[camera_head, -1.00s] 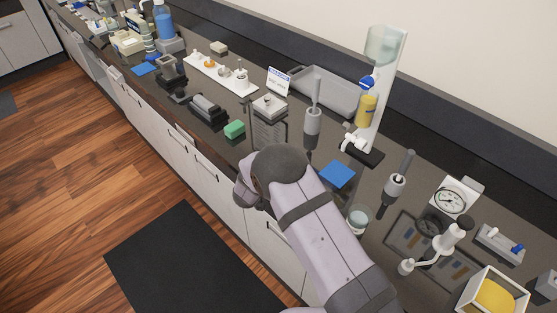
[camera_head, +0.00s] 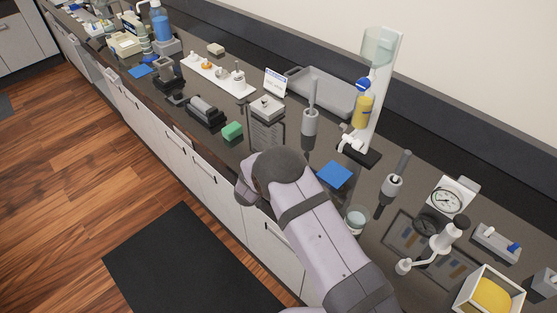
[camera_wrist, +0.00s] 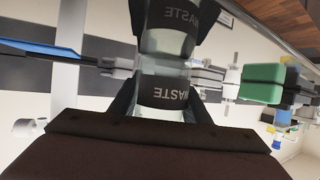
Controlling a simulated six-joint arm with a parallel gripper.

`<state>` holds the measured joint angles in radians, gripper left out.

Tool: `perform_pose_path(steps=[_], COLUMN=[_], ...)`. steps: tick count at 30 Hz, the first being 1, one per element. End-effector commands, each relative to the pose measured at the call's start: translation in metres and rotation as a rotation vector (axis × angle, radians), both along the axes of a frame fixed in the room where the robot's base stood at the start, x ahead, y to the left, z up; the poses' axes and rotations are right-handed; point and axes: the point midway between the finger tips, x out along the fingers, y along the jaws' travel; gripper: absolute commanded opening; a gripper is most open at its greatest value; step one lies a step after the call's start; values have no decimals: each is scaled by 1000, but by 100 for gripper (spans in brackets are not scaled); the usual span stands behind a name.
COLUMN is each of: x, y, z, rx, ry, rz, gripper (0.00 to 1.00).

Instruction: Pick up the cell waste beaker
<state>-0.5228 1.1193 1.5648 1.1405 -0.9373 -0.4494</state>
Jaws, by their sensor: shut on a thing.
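In the wrist view my gripper (camera_wrist: 160,108) is shut on a clear beaker (camera_wrist: 164,90) with a dark WASTE label, one dark finger on each side of it. A second, flipped WASTE label and fingers show just above, which look like a reflection in the glossy counter. Whether the beaker touches the counter I cannot tell. In the head view my arm hides the gripper and this beaker. Another glass beaker (camera_head: 356,219) with pale contents stands just right of my arm.
A green block (camera_head: 232,131) lies left of my arm, and a blue pad (camera_head: 334,174) lies right of it. Behind stand a grey probe (camera_head: 310,121), a grey tray (camera_head: 318,92) and a tall column stand (camera_head: 361,150). The counter's front edge runs under my arm.

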Motion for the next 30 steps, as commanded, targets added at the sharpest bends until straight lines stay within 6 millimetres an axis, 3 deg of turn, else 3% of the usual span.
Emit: perform_pose_path(steps=[9, 24, 30], x=[1, 0, 0], y=[0, 0, 0], z=[16, 85, 98], rx=[1, 1, 1], ry=[-3, -4, -1], rz=[0, 0, 1], gripper=[20, 20, 20])
